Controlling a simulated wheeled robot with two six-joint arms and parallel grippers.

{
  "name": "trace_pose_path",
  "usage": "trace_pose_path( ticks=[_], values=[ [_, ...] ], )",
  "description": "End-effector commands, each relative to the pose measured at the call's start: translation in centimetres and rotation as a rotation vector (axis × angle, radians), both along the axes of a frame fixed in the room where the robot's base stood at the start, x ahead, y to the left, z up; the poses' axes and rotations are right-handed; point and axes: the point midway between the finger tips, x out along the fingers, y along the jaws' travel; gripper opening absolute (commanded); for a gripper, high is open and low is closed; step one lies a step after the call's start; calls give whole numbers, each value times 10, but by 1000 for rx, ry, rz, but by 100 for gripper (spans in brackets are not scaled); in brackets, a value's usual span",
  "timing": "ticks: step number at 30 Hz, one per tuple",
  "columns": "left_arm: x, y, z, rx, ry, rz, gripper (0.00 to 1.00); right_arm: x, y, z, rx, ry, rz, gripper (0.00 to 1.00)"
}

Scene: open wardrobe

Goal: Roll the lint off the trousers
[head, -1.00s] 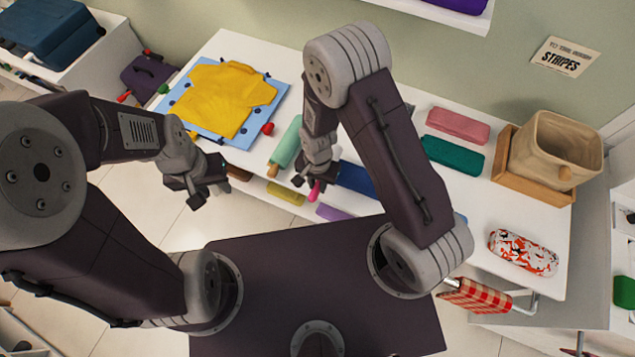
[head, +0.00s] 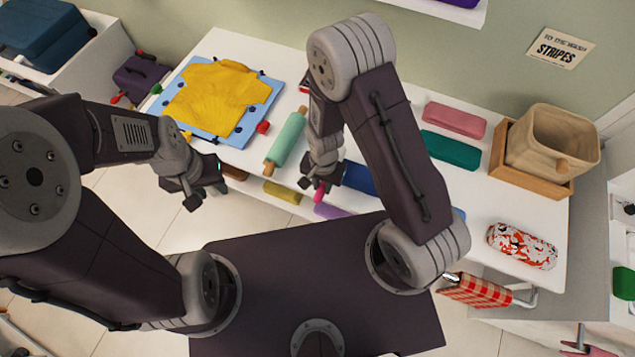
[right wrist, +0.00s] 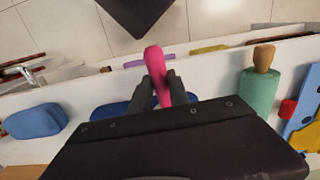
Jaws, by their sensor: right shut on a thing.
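My right gripper (head: 320,186) is shut on a bright pink handle-like thing (right wrist: 155,62), which sticks out past the fingers at the table's front edge. I cannot tell whether it is a lint roller; its other end is hidden. My left gripper (head: 207,196) is open and empty, in front of the table's left part. No trousers can be clearly made out. A red checked cloth (head: 476,291) hangs on a rail below the table's right front. No lint can be made out.
A yellow shirt (head: 215,98) lies on a blue board (head: 246,128). A mint roller with wooden ends (head: 287,138) lies left of my right gripper. Blue, teal (head: 450,150) and pink (head: 455,119) blocks, a beige bin (head: 555,140) and a patterned roll (head: 522,246) are on the white table.

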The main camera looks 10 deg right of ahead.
Motion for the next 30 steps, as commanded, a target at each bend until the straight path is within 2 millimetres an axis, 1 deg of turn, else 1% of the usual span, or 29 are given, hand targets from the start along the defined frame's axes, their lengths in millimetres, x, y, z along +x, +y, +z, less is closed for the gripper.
trace_pose_path(
  ticks=[5,12,20,27,30],
  values=[
    [0,0,-4,0,0,0,36,-1,-3,-1,0,0,-1,0],
    [0,0,-18,0,0,0,36,-11,-19,-5,0,0,-4,0],
    [0,0,-19,0,0,0,36,-14,-23,-3,0,0,-1,0],
    [0,0,-31,0,0,0,36,-23,-38,-3,1,-1,-3,0],
    [0,0,-33,0,0,0,36,-26,-42,-2,0,0,-1,0]
  ],
)
